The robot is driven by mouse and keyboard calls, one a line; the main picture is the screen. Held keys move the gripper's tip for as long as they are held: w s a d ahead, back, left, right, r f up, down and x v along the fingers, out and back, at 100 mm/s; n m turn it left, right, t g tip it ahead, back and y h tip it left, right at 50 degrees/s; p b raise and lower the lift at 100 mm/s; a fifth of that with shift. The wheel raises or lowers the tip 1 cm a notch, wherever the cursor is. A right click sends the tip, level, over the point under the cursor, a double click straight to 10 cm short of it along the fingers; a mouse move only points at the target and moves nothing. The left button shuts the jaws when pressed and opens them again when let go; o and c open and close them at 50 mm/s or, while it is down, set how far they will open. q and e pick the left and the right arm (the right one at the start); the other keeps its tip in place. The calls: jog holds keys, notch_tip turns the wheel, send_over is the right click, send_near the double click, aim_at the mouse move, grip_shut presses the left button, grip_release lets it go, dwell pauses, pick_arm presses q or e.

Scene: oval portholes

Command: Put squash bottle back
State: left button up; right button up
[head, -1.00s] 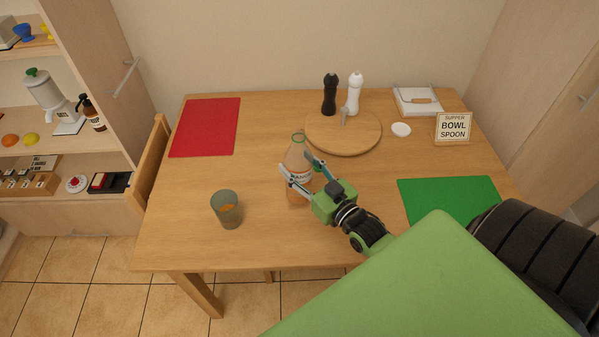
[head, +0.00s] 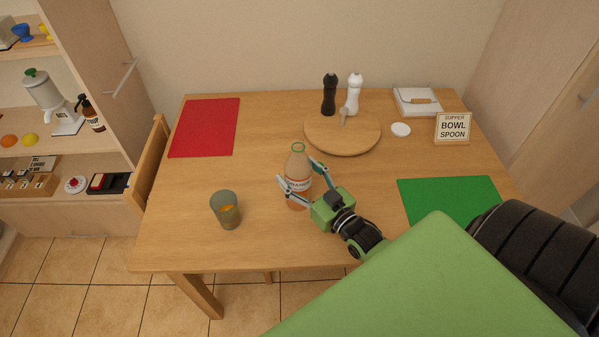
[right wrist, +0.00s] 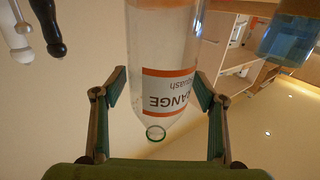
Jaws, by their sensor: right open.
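The squash bottle (head: 298,188), clear with an orange-and-white label and a green ring at its mouth, stands upright on the wooden table (head: 262,240), left of the table's middle. My right gripper (head: 297,172) is open, with one finger on each side of the bottle. In the right wrist view, which is upside down, the bottle (right wrist: 165,45) lies between the spread fingers (right wrist: 160,82) with gaps on both sides. My left gripper is not in view.
A glass with orange contents (head: 226,210) stands left of the bottle. Behind are a round board (head: 342,135), a black mill (head: 329,95) and a white mill (head: 353,95). A red mat (head: 205,127) and green mat (head: 450,200) lie at the sides. Shelves (head: 60,145) stand left.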

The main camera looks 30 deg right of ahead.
jog(key=shift+r, duration=0.15)
jog(key=s+b, duration=0.1)
jog(key=s, duration=1.1)
jog(key=shift+d+b, duration=0.25)
jog(key=shift+b, duration=0.05)
